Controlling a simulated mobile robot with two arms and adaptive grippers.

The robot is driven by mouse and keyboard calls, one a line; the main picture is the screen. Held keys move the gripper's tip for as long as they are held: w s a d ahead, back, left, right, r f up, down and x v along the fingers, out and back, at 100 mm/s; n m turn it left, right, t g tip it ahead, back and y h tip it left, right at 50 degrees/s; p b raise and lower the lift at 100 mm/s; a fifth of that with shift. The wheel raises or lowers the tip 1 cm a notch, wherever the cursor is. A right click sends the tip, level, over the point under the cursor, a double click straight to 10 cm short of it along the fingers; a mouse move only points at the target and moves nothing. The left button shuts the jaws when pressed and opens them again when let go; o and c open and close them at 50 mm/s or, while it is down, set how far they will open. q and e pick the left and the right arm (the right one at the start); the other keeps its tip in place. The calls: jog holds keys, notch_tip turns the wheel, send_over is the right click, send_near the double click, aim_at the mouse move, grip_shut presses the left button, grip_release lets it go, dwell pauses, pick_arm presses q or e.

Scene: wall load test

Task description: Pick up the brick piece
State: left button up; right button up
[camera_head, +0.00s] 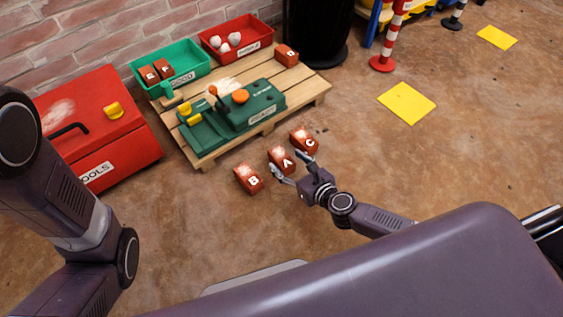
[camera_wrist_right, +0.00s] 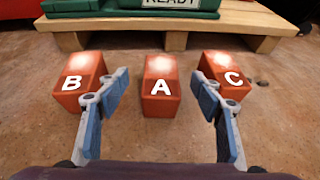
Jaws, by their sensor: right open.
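Three red brick pieces lie in a row on the floor before the pallet. Brick B (camera_head: 248,179) is at the left, brick A (camera_head: 281,160) in the middle and brick C (camera_head: 304,140) at the right. In the right wrist view are brick B (camera_wrist_right: 78,80), brick A (camera_wrist_right: 160,85) and brick C (camera_wrist_right: 226,75). My right gripper (camera_head: 289,166) is open and empty, close to brick A. In the wrist view its fingers (camera_wrist_right: 161,92) stand wide apart, with A between them in the picture and B and C partly behind the fingertips. My left gripper is out of view.
A wooden pallet (camera_head: 203,162) bears a green machine (camera_head: 250,108), another brick (camera_head: 286,54), a green bin (camera_head: 188,87) and a red bin (camera_head: 262,44). A red toolbox (camera_head: 97,130) stands left. Floor to the right is clear around a yellow square (camera_head: 407,103).

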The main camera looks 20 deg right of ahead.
aim_at(283, 158)
jog(key=b+x, duration=0.2)
jog(key=x, duration=0.1)
jog(key=shift+d+f, duration=0.1)
jog(key=shift+f, duration=0.3)
jog(key=shift+w+f+b, duration=0.15)
jog(key=shift+w+b, duration=0.35)
jog(key=shift+w, duration=0.15)
jog(key=shift+a, duration=0.2)
grip_shut()
